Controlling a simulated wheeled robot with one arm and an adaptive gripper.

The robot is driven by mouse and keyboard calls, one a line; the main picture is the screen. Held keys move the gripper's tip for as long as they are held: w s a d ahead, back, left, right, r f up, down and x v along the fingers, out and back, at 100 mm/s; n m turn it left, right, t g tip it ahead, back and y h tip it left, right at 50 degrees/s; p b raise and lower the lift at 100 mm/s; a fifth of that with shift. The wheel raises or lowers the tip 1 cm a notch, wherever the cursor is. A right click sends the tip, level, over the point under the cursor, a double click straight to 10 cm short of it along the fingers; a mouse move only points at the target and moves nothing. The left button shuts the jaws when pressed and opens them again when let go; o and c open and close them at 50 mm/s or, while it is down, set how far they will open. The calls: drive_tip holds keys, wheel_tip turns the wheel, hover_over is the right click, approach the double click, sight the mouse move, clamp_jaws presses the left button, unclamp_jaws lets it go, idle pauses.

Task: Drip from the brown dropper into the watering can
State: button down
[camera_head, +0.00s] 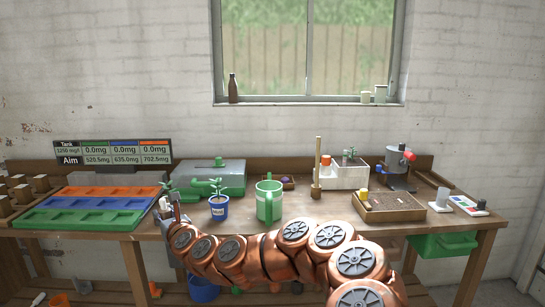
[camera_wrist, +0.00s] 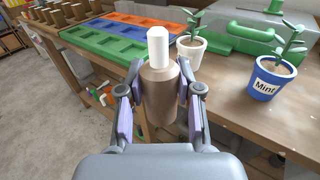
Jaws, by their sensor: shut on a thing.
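The brown dropper (camera_wrist: 160,95) has a white tip and stands roughly upright between the fingers of my gripper (camera_wrist: 162,100) in the wrist view. My gripper is shut on it, just in front of the table's front edge. In the head view my gripper (camera_head: 167,208) is at the table's left front, beside the coloured trays; the dropper is too small there to make out well. The green watering can (camera_head: 268,203), with a lighter green inside and a handle, stands on the table to the right of my gripper, apart from it.
A blue pot labelled Mint (camera_wrist: 266,78) stands between my gripper and the can. A white potted plant (camera_wrist: 192,47) is close behind the dropper. Orange, blue and green trays (camera_head: 95,202) lie at left, under a readout board (camera_head: 115,152). A wooden tray (camera_head: 388,207) stands at right.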

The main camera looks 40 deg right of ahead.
drive_tip(key=s+d+r+g, duration=0.1)
drive_tip(key=s+d+r, duration=0.2)
drive_tip(key=d, duration=0.9)
drive_tip(key=s+d+r+m+g+h, duration=0.1)
drive_tip(key=s+d+r, duration=0.2)
drive_tip(key=s+d, duration=0.5)
drive_tip(key=s+d+r+g+h, duration=0.1)
drive_tip(key=s+d+r, duration=0.3)
drive_tip(key=d, duration=1.3)
drive_tip(key=shift+s+d+m, duration=0.35)
drive_tip(key=shift+s+m, duration=0.05)
drive_tip(key=shift+s, duration=0.7)
drive_tip(key=shift+r, duration=0.1)
